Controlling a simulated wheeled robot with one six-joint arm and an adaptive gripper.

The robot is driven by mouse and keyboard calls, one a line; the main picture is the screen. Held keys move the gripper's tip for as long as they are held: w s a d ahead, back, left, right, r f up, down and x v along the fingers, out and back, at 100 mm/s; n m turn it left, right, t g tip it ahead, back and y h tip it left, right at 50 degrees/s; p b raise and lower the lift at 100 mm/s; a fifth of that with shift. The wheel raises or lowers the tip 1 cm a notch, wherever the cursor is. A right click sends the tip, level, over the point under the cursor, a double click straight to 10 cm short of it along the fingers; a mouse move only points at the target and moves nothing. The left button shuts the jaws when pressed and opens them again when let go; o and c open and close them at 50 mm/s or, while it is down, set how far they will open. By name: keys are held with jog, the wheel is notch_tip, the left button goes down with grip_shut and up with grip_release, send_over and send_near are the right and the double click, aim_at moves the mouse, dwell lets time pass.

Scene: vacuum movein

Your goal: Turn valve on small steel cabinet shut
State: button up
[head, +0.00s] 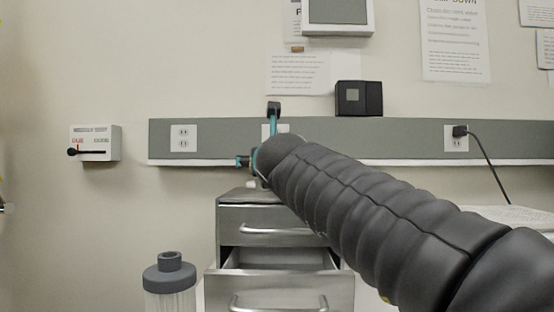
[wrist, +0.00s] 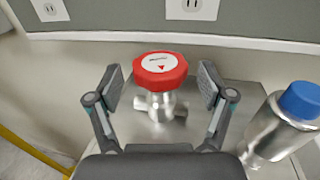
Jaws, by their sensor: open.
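The valve (wrist: 161,82) stands on the steel top in the wrist view, with a red knob, a white label with a red mark on it, and a metal body below. My gripper (wrist: 163,84) is open, one finger on each side of the red knob, with gaps on both sides. In the head view my gripper (head: 258,136) is above the small steel cabinet (head: 229,222), mostly behind my arm. The valve cannot be made out in the head view. The cabinet top (wrist: 215,140) shows around the valve in the wrist view.
A metal bottle with a blue cap (wrist: 300,100) stands right of the valve, close to my right finger. A drawer (head: 280,290) of the cabinet is pulled out. A wall rail (head: 215,140) with outlets runs behind. A grey-lidded clear container (head: 170,280) stands at front left.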

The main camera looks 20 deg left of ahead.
jog(key=shift+x, duration=0.95)
